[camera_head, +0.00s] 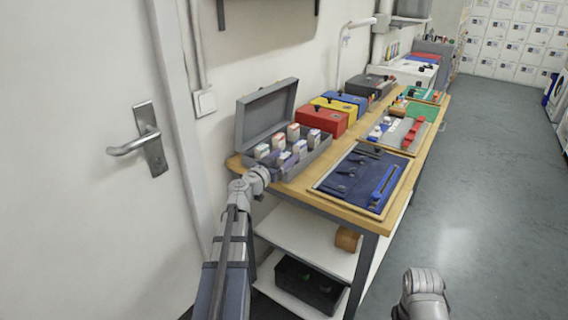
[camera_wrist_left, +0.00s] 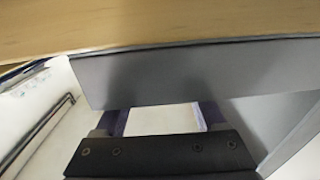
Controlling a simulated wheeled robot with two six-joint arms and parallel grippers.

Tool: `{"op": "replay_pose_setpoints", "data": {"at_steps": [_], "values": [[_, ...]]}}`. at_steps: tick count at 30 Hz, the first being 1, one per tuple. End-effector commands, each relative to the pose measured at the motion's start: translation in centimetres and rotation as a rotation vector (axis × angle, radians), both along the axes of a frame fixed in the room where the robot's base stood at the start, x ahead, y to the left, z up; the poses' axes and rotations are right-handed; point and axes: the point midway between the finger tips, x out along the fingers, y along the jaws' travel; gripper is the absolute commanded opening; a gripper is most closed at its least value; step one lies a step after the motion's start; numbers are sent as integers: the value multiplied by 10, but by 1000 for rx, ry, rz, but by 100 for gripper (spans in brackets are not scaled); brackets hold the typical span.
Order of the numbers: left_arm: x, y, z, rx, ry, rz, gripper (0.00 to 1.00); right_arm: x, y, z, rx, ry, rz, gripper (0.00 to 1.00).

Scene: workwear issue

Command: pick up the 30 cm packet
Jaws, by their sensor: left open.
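Several small white packets (camera_head: 292,133) with coloured labels stand in an open grey case (camera_head: 277,177) at the near left of the workbench. The labels are too small to read, so I cannot tell which one is the 30 cm packet. In the head view my left arm reaches up to the bench's near left corner, just in front of the case. In the left wrist view my left gripper (camera_wrist_left: 163,114) is open with its fingers apart, near the bench edge. My right gripper is out of view.
The wooden bench (camera_head: 347,212) also carries a blue mat (camera_head: 345,176), red (camera_head: 322,122), yellow and blue boxes, and trays farther back. White shelves (camera_head: 300,232) below hold a black crate (camera_head: 305,285). A door stands left; open floor (camera_head: 480,200) lies right.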

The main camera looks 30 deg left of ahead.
Motion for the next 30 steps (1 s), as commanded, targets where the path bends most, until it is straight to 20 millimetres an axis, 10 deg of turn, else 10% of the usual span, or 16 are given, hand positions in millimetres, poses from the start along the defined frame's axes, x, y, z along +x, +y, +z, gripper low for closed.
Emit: {"op": "replay_pose_setpoints", "data": {"at_steps": [5,24,30], "values": [[-1,0,0,0,0,1,71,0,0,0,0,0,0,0],[-1,0,0,0,0,1,0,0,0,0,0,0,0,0],[-1,0,0,0,0,1,0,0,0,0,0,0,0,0]]}}
